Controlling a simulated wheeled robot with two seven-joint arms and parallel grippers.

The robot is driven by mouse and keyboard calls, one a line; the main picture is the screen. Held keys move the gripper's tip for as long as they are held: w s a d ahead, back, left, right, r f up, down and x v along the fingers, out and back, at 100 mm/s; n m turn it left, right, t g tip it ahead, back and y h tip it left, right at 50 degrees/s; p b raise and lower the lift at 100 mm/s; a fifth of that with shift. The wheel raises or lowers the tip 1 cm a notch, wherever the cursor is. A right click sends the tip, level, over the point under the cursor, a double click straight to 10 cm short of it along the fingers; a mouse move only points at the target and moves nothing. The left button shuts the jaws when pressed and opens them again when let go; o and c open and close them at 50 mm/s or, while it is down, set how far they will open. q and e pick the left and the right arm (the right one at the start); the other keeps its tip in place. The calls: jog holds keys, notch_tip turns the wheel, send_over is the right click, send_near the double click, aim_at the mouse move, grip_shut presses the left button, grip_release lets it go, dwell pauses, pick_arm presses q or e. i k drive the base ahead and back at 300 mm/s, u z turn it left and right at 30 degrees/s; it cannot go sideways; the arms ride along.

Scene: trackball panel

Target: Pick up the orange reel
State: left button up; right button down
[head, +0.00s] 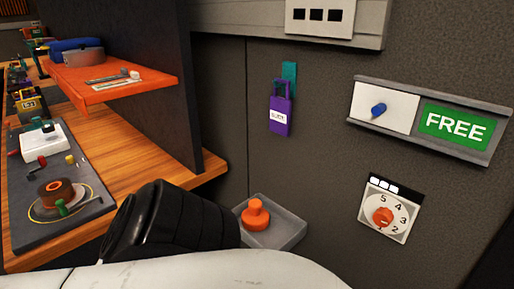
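A dark brown reel (54,190) with an orange ring on its top sits on the dark mat on the wooden bench at the left. A green part stands against its front. A small orange piece (257,213), wide at the base with a narrower top, sits on a grey tray (285,232) at the centre bottom. I cannot tell for sure which of the two is the orange reel. A white and black part of my own arm crosses the bottom and hides part of the bench and tray. No fingertips of either gripper show.
An orange shelf (110,82) juts over the bench. A white device (42,143) and small parts share the mat. A purple tag (280,112) hangs on the dark wall. To its right are a slider panel reading FREE (455,124) and an orange dial (383,217).

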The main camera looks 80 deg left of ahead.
aim_at(54, 190)
jog(key=u, duration=2.35)
